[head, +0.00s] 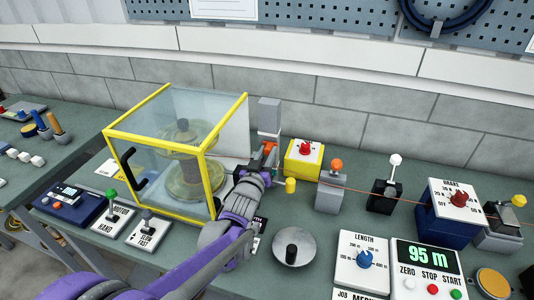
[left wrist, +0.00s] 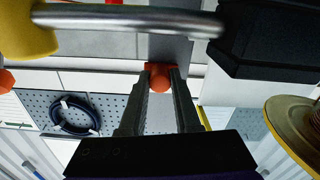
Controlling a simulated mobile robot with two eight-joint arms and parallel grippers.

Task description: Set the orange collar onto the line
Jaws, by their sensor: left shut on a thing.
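My left gripper (head: 265,163) reaches in beside the right side of the yellow-framed glass case. It is shut on the orange collar (head: 270,148), in front of a grey post (head: 269,115). In the left wrist view the orange collar (left wrist: 160,78) shows between the fingertips of my left gripper (left wrist: 160,86), with a rounded orange part facing the camera. I cannot tell whether it touches the post. The thin brown line (head: 360,191) runs to the right past several small stations, apart from the collar. My right gripper is not in view.
The glass case (head: 128,130) with a spool inside stands left of my gripper. A yellow box with a red knob (head: 304,160) and a grey box with an orange ball (head: 336,164) stand to the right. A round grey disc (head: 293,246) lies in front.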

